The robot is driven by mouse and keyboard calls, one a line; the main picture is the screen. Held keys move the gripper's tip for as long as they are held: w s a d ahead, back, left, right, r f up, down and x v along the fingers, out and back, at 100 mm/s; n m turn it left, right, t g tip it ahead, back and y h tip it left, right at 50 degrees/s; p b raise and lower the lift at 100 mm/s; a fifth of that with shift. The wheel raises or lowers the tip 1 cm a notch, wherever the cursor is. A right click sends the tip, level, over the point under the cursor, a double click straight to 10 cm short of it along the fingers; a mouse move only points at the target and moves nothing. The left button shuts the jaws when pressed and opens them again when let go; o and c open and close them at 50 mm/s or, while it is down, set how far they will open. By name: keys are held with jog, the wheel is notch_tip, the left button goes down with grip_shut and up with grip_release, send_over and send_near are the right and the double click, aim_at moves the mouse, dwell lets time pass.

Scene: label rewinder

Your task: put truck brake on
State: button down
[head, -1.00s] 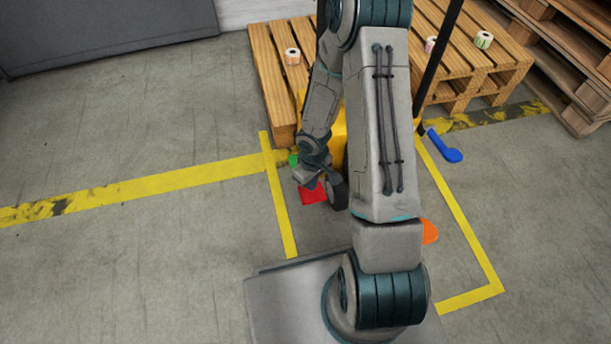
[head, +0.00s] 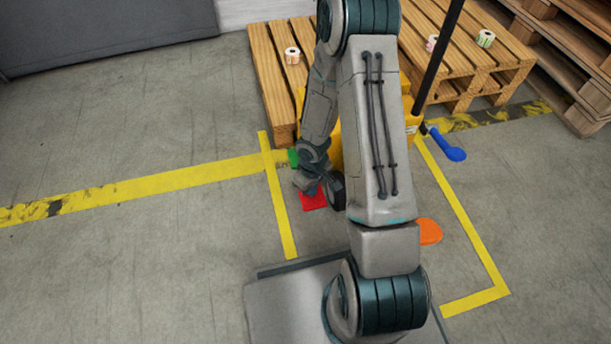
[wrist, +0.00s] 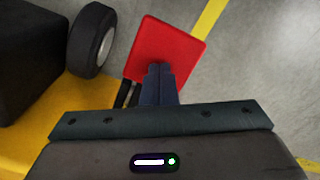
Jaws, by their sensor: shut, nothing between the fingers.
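The yellow pallet truck (head: 336,145) stands partly hidden behind my arm. A flat red pedal (head: 314,201) sticks out at its left side, beside a dark wheel (head: 337,190). The red pedal also shows in the wrist view (wrist: 180,45), near the wheel (wrist: 92,40). My gripper (head: 304,188) is shut and empty. In the wrist view its fingertips (wrist: 160,70) overlap the near part of the red pedal; I cannot tell whether they touch it. A green part (head: 293,158), an orange pedal (head: 429,232) and a blue lever (head: 447,147) also show around the truck.
A wooden pallet (head: 272,85) with small label rolls (head: 292,56) stands behind the truck. More pallets are stacked (head: 575,60) at the right. A black pole (head: 437,60) rises right of my arm. Yellow floor lines frame the truck; the floor at left is clear.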

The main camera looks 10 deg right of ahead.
jog(key=shift+f, duration=0.25)
notch_tip(320, 180, up, 9)
jog(key=p, duration=0.8)
jog(key=shift+r, duration=0.1)
